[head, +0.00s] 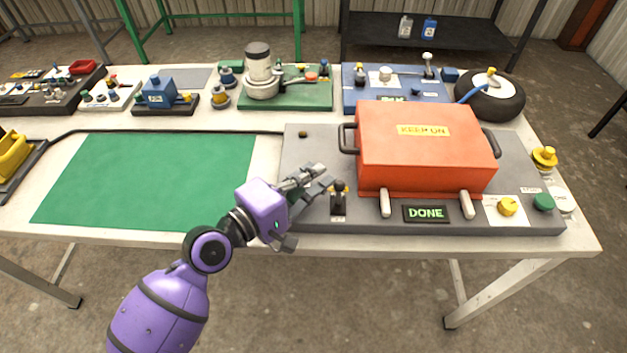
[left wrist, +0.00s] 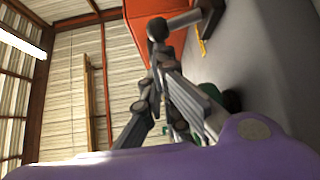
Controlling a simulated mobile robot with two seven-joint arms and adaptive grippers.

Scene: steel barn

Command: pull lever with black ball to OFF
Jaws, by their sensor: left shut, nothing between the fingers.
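The lever with the black ball (head: 339,186) stands on a small black plate at the front of the grey panel (head: 300,150), left of the DONE sign. It looks roughly upright; any ON or OFF marking is too small to read. My left gripper (head: 323,178) is shut and empty, with its fingertips just left of the lever. In the left wrist view the black ball (left wrist: 157,29) shows just beyond the fingertips (left wrist: 162,62). I cannot tell whether they touch it. My right gripper is not in view.
An orange box (head: 425,150) marked KEEP ON stands on the panel right of the lever. The DONE sign (head: 426,213) and a yellow knob (head: 507,206) are along the front. A green mat (head: 150,180) to the left is clear.

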